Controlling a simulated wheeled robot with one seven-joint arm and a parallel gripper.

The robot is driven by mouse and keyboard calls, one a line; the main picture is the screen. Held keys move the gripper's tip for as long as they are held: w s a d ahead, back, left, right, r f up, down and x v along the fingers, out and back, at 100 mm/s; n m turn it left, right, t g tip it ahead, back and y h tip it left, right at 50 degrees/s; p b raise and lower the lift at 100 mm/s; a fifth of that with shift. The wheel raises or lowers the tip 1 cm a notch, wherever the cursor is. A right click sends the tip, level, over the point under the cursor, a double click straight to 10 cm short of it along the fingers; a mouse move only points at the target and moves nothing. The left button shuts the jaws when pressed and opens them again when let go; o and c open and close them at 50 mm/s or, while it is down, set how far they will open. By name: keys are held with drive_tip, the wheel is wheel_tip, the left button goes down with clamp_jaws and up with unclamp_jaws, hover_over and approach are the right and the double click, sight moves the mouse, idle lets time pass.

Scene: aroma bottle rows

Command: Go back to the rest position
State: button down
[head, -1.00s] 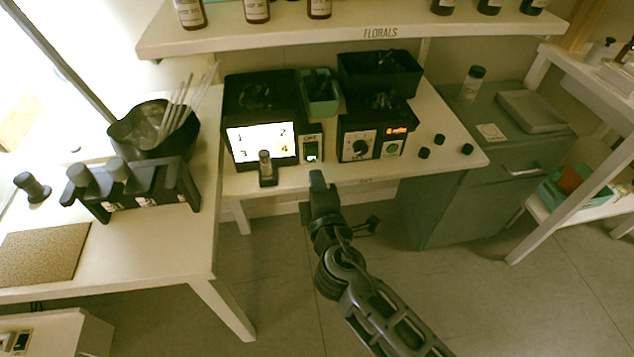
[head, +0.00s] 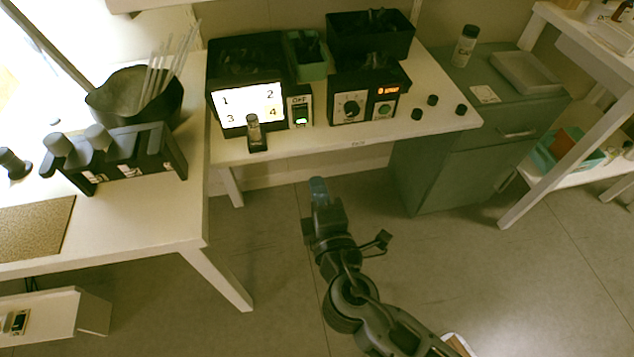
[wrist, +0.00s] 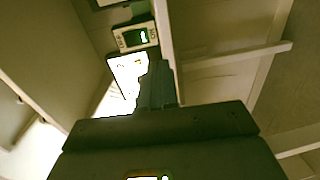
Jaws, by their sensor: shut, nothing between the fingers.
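My gripper (head: 318,186) is in the middle of the head view, in the open floor space in front of the middle bench.
The middle bench (head: 330,150) bears a lit numbered screen (head: 247,107), a small bottle in a holder (head: 255,135), and a dial box (head: 362,100). A left table (head: 150,215) holds a black rack (head: 125,158). A grey cabinet (head: 450,165) stands right.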

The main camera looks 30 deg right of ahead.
idle(0.4)
drive_tip(key=s+m+g+y+p, duration=0.3)
drive_tip(key=s+m+y+p, duration=0.15)
drive_tip(key=s, duration=1.45)
drive_tip(key=s+d+r+m+t+p, duration=0.1)
drive_tip(key=s+r+m, duration=0.4)
drive_tip(key=r, duration=0.3)
drive_tip(key=s+d+r+m+t+p, duration=0.1)
drive_tip(key=s+r+m, duration=0.4)
drive_tip(key=s+r, duration=0.2)
wheel_tip(320, 180, up, 2)
drive_tip(key=shift+s+d+r+y, duration=0.2)
drive_tip(key=shift+s+d+y, duration=0.05)
drive_tip(key=shift+d+y, duration=0.15)
